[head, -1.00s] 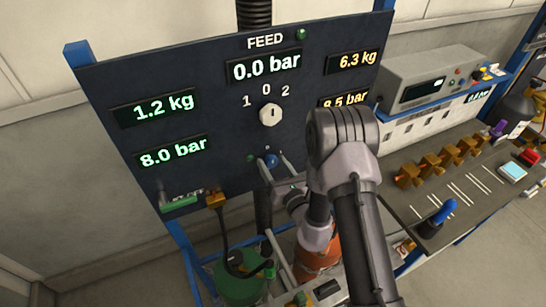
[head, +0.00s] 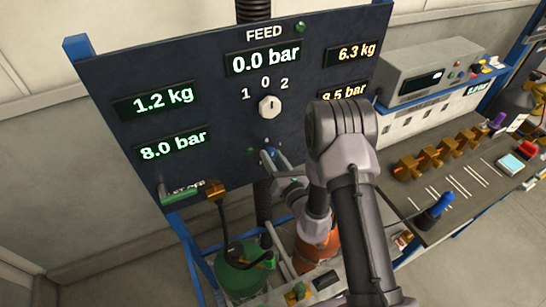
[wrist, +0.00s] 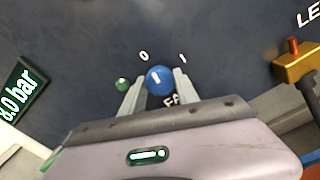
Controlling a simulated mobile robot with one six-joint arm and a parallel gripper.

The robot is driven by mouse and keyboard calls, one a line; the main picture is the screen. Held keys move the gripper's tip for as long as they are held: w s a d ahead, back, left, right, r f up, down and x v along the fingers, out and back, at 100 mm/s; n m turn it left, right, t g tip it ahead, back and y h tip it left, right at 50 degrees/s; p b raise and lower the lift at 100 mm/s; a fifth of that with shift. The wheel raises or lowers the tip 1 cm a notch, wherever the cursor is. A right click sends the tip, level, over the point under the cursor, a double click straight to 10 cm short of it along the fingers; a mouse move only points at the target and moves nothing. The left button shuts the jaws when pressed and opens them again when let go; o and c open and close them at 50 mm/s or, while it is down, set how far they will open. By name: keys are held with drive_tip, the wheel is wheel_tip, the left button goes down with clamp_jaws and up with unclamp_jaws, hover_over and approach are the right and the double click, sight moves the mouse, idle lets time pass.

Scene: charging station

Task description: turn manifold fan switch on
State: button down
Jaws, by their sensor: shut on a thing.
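The manifold fan switch is a round blue knob (wrist: 160,80) on the dark panel (wrist: 225,60), with 0 and 1 printed above it and a partly hidden label below. A short white mark shows on its face; which number it points at I cannot tell for sure. My gripper (wrist: 157,82) is shut on the knob, one finger on each side. In the head view the knob (head: 272,153) is partly covered by my fingers. A small green lamp (wrist: 122,84) sits left of the knob.
A white selector knob (head: 269,107) marked 1, 0, 2 is higher on the panel. An orange valve block (wrist: 298,62) stands to the right in the wrist view. Green (head: 243,272) and orange (head: 316,252) cylinders stand below. A bench with brass valves (head: 430,158) lies at right.

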drive_tip(key=m+p, duration=0.1)
drive_tip(key=m, duration=0.3)
drive_tip(key=shift+w+r+m, duration=0.1)
drive_tip(key=shift+r+m, duration=0.05)
drive_tip(key=shift+m, duration=0.15)
drive_tip(key=m+p, duration=0.1)
drive_tip(key=m, duration=0.2)
drive_tip(key=shift+m, duration=0.3)
drive_tip(key=m+p, duration=0.1)
drive_tip(key=m, duration=0.3)
drive_tip(key=shift+m+p, duration=0.6)
drive_tip(key=shift+m, duration=1.5)
drive_tip(key=c, duration=0.9)
unclamp_jaws()
